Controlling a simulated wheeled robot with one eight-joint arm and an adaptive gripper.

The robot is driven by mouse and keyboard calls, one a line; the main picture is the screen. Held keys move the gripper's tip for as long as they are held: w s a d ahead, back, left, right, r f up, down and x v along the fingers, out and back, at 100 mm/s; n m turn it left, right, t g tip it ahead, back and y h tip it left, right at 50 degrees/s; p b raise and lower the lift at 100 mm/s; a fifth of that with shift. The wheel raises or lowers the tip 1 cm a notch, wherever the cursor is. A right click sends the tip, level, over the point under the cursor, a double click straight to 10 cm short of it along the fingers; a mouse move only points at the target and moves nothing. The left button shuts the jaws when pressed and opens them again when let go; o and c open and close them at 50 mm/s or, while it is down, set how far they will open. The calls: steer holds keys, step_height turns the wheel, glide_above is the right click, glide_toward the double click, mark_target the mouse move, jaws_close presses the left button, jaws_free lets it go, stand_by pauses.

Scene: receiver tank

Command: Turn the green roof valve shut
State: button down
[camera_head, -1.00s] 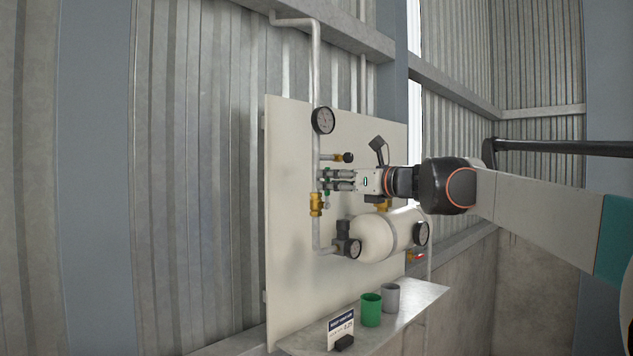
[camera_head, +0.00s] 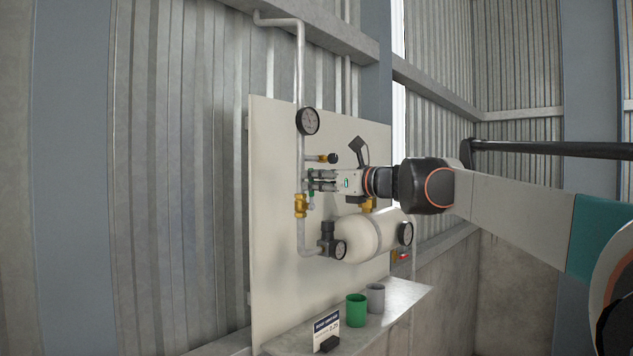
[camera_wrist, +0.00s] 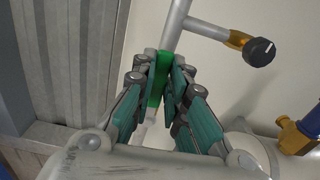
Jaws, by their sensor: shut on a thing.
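The green valve handle (camera_wrist: 156,78) shows in the wrist view between my two fingers, in line with the grey pipe behind it. My gripper (camera_wrist: 158,82) is shut on this green handle. In the head view my gripper (camera_head: 312,181) is at the vertical pipe (camera_head: 301,150), and a small bit of green (camera_head: 311,194) shows just below the fingers. The brass valve body (camera_head: 300,206) sits on the pipe just below my gripper. Most of the handle is hidden by the fingers in the head view.
A gauge (camera_head: 307,121) and a black-knobbed brass stub (camera_head: 331,158) are above my gripper. The cream tank (camera_head: 357,240) is below. A shelf (camera_head: 405,297) holds a green cup (camera_head: 356,310), a grey cup (camera_head: 375,298) and a sign (camera_head: 326,330).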

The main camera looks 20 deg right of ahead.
steer(key=shift+s+a+f+n+b, duration=0.6)
steer(key=shift+a+f+n, duration=0.4)
steer(key=shift+n, duration=1.95)
steer(key=shift+s+a+f+n+b, duration=0.6)
steer(key=shift+f+n, duration=0.65)
steer(key=shift+n, duration=1.65)
steer(key=shift+s+a+f+n+b, duration=0.4)
steer(key=shift+s+a+f+n, duration=0.5)
steer(key=shift+n, duration=2.05)
steer(key=shift+w+a+f, duration=0.2)
steer(key=shift+f, duration=0.05)
steer(key=c, duration=1.6)
jaws_free()
step_height(320, 180, up, 10)
steer(key=shift+w, duration=0.1)
